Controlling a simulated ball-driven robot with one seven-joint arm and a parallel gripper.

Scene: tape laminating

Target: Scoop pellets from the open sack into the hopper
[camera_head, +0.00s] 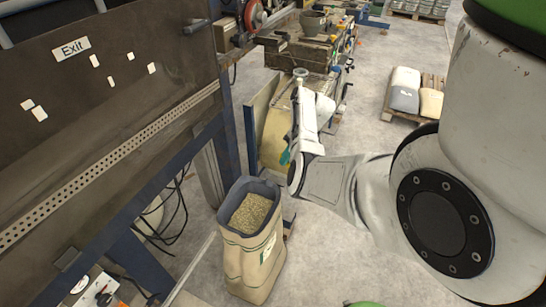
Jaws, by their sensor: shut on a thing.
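The open sack (263,262) stands upright on the floor at the lower middle of the head view. It is tan with a dark grey rim, and tan pellets (250,213) show inside below the rim. My arm reaches in from the right and bends beyond the sack, clear of its mouth. I cannot make out my gripper's fingers, which seem hidden behind my arm links. I cannot make out a scoop. A small teal patch shows beside my arm, but I cannot tell what it is. I cannot pick out the hopper with certainty.
A dark machine panel (105,90) with an "Exit" sign and a blue frame fills the left. A cluttered bench (300,55) with a grey bucket (313,22) stands at the back. A pallet with sacks (405,90) is at the right. Floor between is clear.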

